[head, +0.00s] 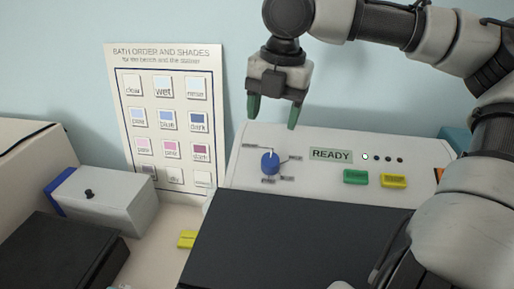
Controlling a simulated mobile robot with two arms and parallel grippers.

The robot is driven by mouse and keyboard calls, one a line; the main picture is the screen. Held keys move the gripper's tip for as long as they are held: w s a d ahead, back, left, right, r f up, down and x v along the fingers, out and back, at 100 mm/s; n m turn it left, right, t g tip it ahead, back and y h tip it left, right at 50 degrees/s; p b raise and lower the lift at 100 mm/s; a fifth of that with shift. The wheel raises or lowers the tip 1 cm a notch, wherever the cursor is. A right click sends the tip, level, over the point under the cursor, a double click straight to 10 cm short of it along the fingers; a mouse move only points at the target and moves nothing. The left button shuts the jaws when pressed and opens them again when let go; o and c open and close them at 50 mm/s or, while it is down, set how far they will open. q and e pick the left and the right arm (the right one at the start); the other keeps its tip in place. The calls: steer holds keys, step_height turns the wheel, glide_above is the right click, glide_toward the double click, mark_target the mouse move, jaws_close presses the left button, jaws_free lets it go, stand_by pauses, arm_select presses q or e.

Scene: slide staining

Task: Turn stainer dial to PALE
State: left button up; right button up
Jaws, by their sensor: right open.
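The stainer (325,181) is a white machine with a dark flat cover in front. Its blue dial (270,162) sits at the left of the panel, with small labels around it too small to read. A white pointer line on the dial points upward, slightly right. My right gripper (272,112) hangs above and behind the dial, fingers downward with green tips. It is open and empty, apart from the dial. My left gripper does not show.
A READY display (331,154), a green button (355,177) and a yellow button (394,181) lie right of the dial. A shade chart (167,60) leans on the wall. A grey-white box (103,200) and a black case (62,255) stand at left.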

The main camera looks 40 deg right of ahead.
mark_target(271, 159)
steer(key=f, duration=0.2)
steer(key=s+f, duration=0.1)
steer(key=f+p, duration=0.1)
steer(key=f, duration=0.1)
steer(key=shift+s+a+f, duration=0.2)
steer(key=shift+s+f, duration=0.05)
steer(key=shift+f, duration=0.05)
steer(key=f, duration=0.1)
steer(key=w+f, duration=0.1)
steer(key=shift+w+f+p, duration=0.1)
steer(key=shift+f+p, duration=0.2)
steer(key=shift+f, duration=0.05)
steer(key=shift+w+f, duration=0.15)
steer(key=shift+f, duration=0.35)
steer(key=shift+a, duration=0.1)
steer(key=shift+s, duration=0.25)
steer(key=shift+c, duration=2)
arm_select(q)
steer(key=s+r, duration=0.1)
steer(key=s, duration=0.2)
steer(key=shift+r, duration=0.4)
arm_select(e)
steer(key=shift+w, duration=0.1)
steer(key=c, duration=0.5)
